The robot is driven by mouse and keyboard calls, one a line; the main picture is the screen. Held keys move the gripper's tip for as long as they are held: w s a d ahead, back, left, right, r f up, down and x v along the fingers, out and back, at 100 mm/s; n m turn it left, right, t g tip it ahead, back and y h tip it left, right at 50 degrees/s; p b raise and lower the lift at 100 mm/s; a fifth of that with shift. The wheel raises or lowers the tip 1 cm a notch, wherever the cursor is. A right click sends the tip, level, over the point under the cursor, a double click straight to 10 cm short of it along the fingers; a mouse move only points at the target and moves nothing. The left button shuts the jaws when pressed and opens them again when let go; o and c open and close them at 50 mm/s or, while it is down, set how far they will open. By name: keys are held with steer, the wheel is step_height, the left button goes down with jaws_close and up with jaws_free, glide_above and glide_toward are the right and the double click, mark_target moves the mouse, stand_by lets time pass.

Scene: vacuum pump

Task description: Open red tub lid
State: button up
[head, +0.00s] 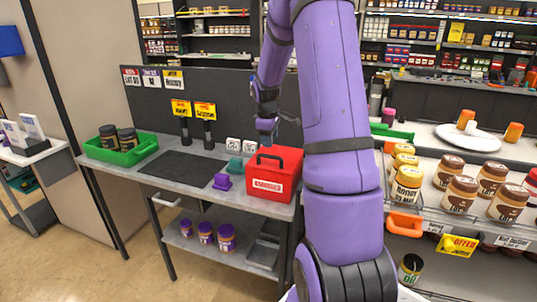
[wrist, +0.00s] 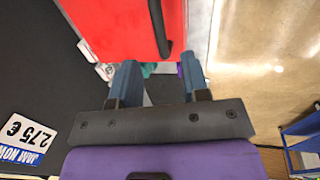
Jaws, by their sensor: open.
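The red tub (head: 274,175) stands on the grey counter with its lid closed. Its red lid (head: 288,155) has a black handle (head: 268,161) on the side facing left. In the wrist view the red lid (wrist: 110,22) fills the top, with the black handle (wrist: 159,28) running down from the top edge. My gripper (head: 266,133) is above and behind the tub in the head view. In the wrist view my gripper (wrist: 160,75) is open and empty, its fingers pointing toward the tub. The handle is not between the fingers.
A purple item (head: 222,181) and a teal item (head: 235,165) sit left of the tub. White blocks (head: 240,146) stand behind it. A green tray (head: 120,150) with jars is at the counter's left end. The dark mat (head: 183,171) is bare.

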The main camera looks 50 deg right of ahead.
mark_target(271, 156)
steer(key=f, duration=0.2)
steer(key=d+f, duration=0.1)
steer(key=f, duration=0.4)
steer(key=shift+w+d, duration=0.15)
steer(key=shift+w, duration=0.05)
steer(key=shift+r, duration=0.1)
jaws_close()
